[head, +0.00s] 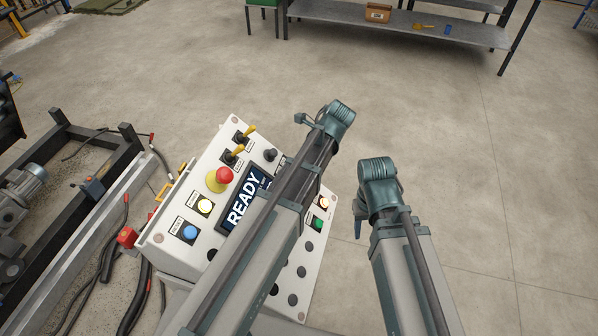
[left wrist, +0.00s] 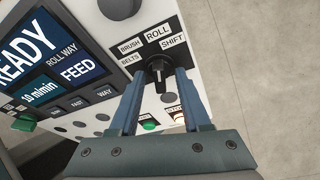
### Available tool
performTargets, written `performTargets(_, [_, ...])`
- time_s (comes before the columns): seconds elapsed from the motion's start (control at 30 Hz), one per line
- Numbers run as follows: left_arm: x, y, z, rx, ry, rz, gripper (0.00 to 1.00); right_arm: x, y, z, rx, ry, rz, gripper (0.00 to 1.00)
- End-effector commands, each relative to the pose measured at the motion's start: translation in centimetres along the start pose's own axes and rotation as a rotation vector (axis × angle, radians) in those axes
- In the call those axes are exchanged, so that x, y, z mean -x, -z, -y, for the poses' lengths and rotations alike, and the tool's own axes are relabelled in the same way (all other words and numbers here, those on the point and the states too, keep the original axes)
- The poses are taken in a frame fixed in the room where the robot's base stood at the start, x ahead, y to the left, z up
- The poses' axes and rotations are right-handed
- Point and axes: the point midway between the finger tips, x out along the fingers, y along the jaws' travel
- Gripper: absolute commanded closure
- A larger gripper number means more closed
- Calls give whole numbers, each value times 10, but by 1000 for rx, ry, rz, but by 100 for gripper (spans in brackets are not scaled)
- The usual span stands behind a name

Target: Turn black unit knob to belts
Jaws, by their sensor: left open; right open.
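The black unit knob (left wrist: 157,69) shows in the left wrist view, with labels BRUSH, ROLL, BELTS and SHIFT around its upper side. Its bar stands roughly up and down in that view, with a pale mark low on it; I cannot tell which label it is set to. My left gripper (left wrist: 160,84) is open, with one finger on each side of the knob; contact is not clear. In the head view my left arm hides the knob. My right gripper (head: 359,226) is open and empty, to the right of the panel, mostly hidden under its wrist.
The white control panel (head: 176,246) carries a READY screen (head: 243,203), a red emergency button (head: 223,175), yellow-tipped switches (head: 241,143) and lit buttons. Dark machine frames and cables lie at left. A grey shelf (head: 400,24) stands at the back. The floor at right is clear.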

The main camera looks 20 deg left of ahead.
Motion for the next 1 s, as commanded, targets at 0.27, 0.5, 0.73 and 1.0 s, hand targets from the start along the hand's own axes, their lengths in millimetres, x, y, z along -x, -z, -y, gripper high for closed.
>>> performTargets(0.27, [1,0,0,0,0,0,70,1,0,0,0,0,0,50])
performTargets(0.5, [1,0,0,1,0,0,100,1,0,0,0,0,0,50])
performTargets(0.73, [0,0,0,3,1,0,100,1,0,0,0,0,0,50])
performTargets(1.0, [0,0,-2,77,22,0,100,1,0,0,0,0,0,50])
